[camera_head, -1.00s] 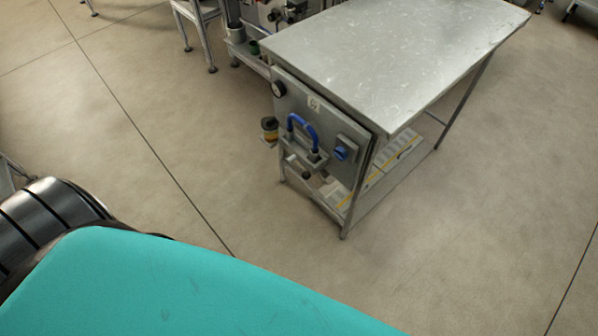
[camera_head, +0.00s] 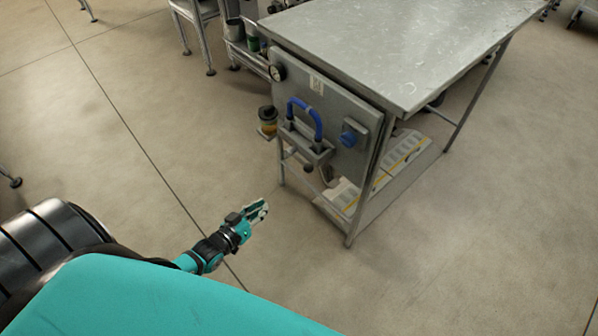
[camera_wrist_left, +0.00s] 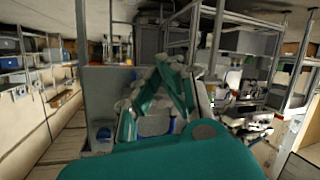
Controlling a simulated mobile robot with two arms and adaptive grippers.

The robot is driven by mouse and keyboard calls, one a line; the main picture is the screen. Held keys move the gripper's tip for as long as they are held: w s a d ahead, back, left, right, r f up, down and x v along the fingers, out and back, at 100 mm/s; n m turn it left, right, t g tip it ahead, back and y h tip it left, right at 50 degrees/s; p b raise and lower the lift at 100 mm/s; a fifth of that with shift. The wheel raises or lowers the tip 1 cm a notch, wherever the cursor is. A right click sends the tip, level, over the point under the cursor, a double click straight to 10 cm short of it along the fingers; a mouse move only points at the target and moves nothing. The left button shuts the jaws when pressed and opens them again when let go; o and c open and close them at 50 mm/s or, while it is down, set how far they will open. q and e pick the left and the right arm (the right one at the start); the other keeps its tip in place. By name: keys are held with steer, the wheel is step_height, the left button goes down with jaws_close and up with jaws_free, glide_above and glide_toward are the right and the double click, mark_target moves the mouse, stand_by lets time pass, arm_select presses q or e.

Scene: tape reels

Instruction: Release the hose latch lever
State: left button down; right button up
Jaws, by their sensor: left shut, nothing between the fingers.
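The blue hose (camera_head: 303,108) arches over a grey bracket (camera_head: 312,152) on the steel panel (camera_head: 325,110) at the table's end. A small dark round knob (camera_head: 308,168) sits under the bracket. It may be the end of the latch lever, but I cannot tell. My left gripper (camera_head: 263,208) is shut and empty, in front of the panel, to its lower left and apart from it. In the left wrist view my gripper's teal fingers (camera_wrist_left: 165,72) cover much of the bracket area, with the panel (camera_wrist_left: 103,85) behind them. My right gripper is out of view.
A blue rotary switch (camera_head: 352,137) is right of the hose, and a gauge (camera_head: 278,72) is at the panel's upper left. A yellow-and-black canister (camera_head: 267,120) hangs at the left edge. The steel tabletop (camera_head: 400,45) is bare. The floor (camera_head: 440,260) ahead is clear.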

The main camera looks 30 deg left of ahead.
arm_select(q)
steer(key=w+d+r+t+h+b, duration=0.1)
steer(key=w+r+t+b, duration=0.1)
steer(key=r, duration=0.4)
steer(key=w+r+n+t+h+b, duration=0.1)
steer(key=w+r+t+h+b, duration=0.1)
steer(key=r, duration=0.5)
steer(key=shift+w+d+r+n+t+b, duration=0.3)
steer(key=shift+d+t+b, duration=0.1)
steer(key=shift+t, duration=0.2)
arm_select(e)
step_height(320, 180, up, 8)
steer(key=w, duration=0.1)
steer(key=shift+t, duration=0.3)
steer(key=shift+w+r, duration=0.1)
arm_select(q)
steer(key=r+b, duration=0.1)
steer(key=b, duration=0.1)
glide_above(299, 160)
steer(key=shift+s+d+f, duration=0.3)
steer(key=shift+s+f, duration=0.25)
steer(key=shift+f, duration=0.1)
steer(key=shift+s+d+f, duration=0.3)
steer(key=shift+s+f, duration=0.2)
steer(key=shift+f, duration=0.15)
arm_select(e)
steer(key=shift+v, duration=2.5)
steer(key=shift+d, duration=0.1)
